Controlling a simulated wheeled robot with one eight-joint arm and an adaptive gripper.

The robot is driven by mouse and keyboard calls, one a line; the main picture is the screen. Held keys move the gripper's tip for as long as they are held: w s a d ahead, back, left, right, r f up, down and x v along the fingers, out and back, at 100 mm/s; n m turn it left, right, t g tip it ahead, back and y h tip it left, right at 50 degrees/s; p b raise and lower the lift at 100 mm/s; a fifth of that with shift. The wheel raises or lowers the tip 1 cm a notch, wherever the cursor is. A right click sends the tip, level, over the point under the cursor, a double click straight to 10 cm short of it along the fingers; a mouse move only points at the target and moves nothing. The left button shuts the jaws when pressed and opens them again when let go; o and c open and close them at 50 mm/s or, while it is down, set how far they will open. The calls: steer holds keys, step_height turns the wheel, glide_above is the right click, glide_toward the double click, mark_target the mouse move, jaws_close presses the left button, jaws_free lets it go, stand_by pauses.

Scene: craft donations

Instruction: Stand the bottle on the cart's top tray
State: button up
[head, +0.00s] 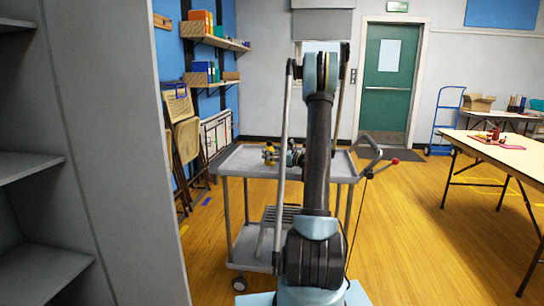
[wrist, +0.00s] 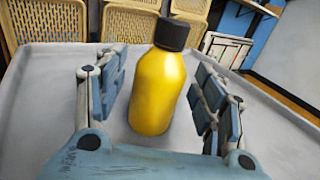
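The yellow bottle (wrist: 162,90) with a black cap stands on the grey top tray (wrist: 40,105) in the wrist view. In the head view the grey cart's top tray (head: 240,162) lies behind my arm. My gripper (head: 270,154) shows small over the tray's left half, with the bottle hard to make out there.
A grey shelf unit (head: 110,150) stands close on the left. Folding chairs (head: 187,145) lean by the blue wall beyond the cart. A table (head: 500,150) with red items stands at the right. Wooden floor (head: 410,230) is clear between cart and table.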

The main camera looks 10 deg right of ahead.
steer(key=v, duration=1.1)
steer(key=shift+s+d+r, duration=0.1)
steer(key=shift+s+d, duration=0.15)
steer(key=shift+s, duration=0.1)
steer(key=s+a+n, duration=0.1)
steer(key=a, duration=0.1)
steer(key=s+a+r+n+g, duration=0.1)
steer(key=s+a+n+g, duration=0.1)
steer(key=a, duration=0.1)
steer(key=shift+s+a+r+n, duration=0.2)
steer(key=shift+s+a+n, duration=0.15)
steer(key=shift+n, duration=0.05)
steer(key=s+a+f+n+g+h, duration=0.1)
steer(key=s+a+n+g+h, duration=0.15)
steer(key=s+a+n, duration=0.45)
steer(key=s+a+n+g+h, duration=0.2)
steer(key=s+a+n+g, duration=0.15)
steer(key=s, duration=0.75)
steer(key=s+d+f+n+g+h, duration=0.1)
steer(key=s+d+f+n+h, duration=0.1)
steer(key=s, duration=0.6)
steer(key=s+d+f+n+g+h, duration=0.1)
steer(key=s+d+f+n+h, duration=0.1)
steer(key=s+n, duration=0.5)
steer(key=s+d+f+n+g+h, duration=0.1)
steer(key=s+d+f+n+h, duration=0.2)
steer(key=s, duration=0.6)
steer(key=shift+s+f+n, duration=0.35)
steer(key=shift+f+n, duration=0.5)
steer(key=shift+f, duration=0.1)
